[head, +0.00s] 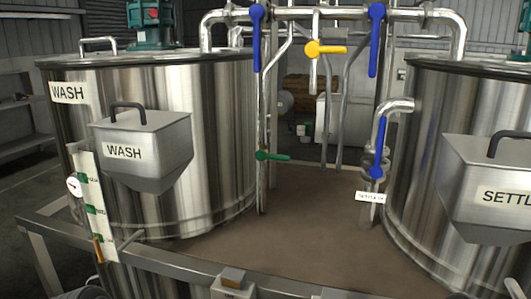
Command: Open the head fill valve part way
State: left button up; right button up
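Several valve handles show on the pipework between two steel tanks. A blue handle (257,38) hangs down at the upper left and another blue handle (376,42) hangs down at the upper right. A yellow handle (325,49) lies level between them, pointing right. A green handle (272,156) lies level on the lower left pipe. A third blue handle (380,148) stands near vertical at the right tank's outlet. No readable label tells which one is the head fill valve. Neither of my grippers is in view.
The wash tank (225,130) stands left with a lidded hopper (145,145); the settling tank (415,150) stands right with its own hopper (480,175). A steel rail (175,262) crosses the front. A level gauge (93,205) stands at the left. The brown deck between the tanks is clear.

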aim_at(261, 154)
jog(key=k+u, duration=0.15)
jog(key=u, duration=0.3)
jog(key=k+u, duration=0.15)
jog(key=u, duration=0.3)
jog(key=k+j+u, duration=0.1)
jog(key=u, duration=0.35)
jog(key=k, duration=0.05)
